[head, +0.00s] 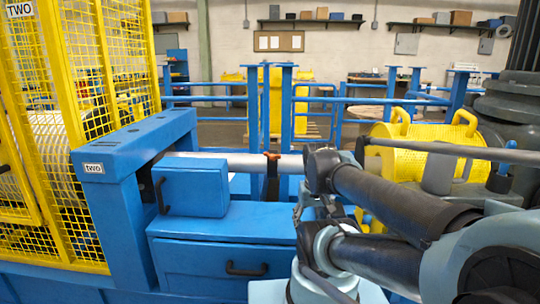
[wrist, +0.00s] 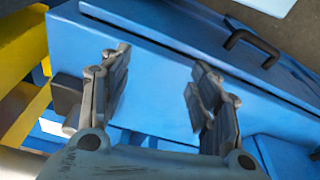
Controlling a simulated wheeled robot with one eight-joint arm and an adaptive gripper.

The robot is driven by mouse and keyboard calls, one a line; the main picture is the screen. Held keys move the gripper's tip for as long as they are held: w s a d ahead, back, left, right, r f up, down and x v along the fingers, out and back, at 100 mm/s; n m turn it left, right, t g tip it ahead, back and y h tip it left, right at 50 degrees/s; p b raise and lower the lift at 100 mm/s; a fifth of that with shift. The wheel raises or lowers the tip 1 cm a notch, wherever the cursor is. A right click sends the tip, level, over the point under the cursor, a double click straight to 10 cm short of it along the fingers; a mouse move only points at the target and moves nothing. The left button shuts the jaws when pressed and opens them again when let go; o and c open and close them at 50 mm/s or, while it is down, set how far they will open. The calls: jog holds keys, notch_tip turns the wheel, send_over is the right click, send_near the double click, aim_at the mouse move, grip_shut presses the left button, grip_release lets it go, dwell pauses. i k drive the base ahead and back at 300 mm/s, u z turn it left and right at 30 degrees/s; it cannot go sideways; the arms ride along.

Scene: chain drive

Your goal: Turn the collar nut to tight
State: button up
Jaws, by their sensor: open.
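A silver shaft (head: 235,163) runs level from the blue frame to behind my arm in the head view. A small orange-brown fitting (head: 272,156) sits on the shaft above a dark upright support; I cannot tell for sure whether it is the collar nut. No collar nut shows clearly in the wrist view. My gripper (wrist: 160,72) is open and empty in the wrist view, its fingers spread over a blue housing surface. In the head view my arm covers the right middle of the machine, and I cannot make out the fingertips there.
A blue box (head: 190,188) stands on a blue cabinet (head: 225,262) with a black handle. A yellow mesh guard (head: 85,90) closes the left side. A yellow perforated drum (head: 412,150) stands behind my arm. Blue rails (head: 210,98) cross behind the shaft. A black handle (wrist: 250,45) shows in the wrist view.

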aim_at(272, 157)
jog(key=u, duration=0.15)
jog(key=k, duration=1.8)
jog(key=z, duration=0.35)
jog(key=i, duration=1)
